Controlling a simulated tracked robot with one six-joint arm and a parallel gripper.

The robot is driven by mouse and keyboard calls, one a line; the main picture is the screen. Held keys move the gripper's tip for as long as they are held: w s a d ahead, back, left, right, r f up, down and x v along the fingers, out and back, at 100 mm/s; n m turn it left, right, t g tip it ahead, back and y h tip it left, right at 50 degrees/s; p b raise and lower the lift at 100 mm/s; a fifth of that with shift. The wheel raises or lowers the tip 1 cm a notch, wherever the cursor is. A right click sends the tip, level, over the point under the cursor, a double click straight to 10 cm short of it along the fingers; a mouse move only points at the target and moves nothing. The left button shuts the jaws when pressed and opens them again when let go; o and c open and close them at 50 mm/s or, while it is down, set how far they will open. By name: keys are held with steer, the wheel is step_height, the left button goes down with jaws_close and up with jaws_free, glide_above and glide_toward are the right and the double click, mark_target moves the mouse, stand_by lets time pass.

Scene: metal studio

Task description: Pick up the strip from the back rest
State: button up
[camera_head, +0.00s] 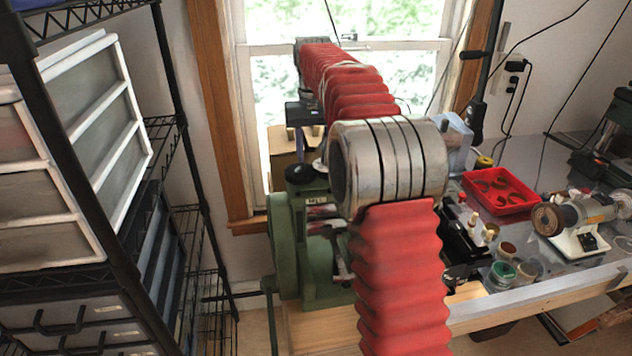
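My red-sleeved arm rises through the middle of the view and reaches away toward the window. At its far end my gripper (301,143) points down beside the far side of a green machine (290,245), apparently a rolling mill. The gripper is small and partly covered by the machine's top, so its fingers cannot be made out. I cannot see the strip or the back rest. The machine's body and my arm hide the area behind it.
A wire shelf with white drawers (90,130) stands close on the left. On the right, a bench (570,275) carries a red tray (498,190), small jars (503,272) and a polishing motor (580,215). A window (400,80) is behind.

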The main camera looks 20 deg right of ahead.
steer(key=shift+s+f, duration=0.1)
steer(key=shift+f, duration=2.3)
jaws_close()
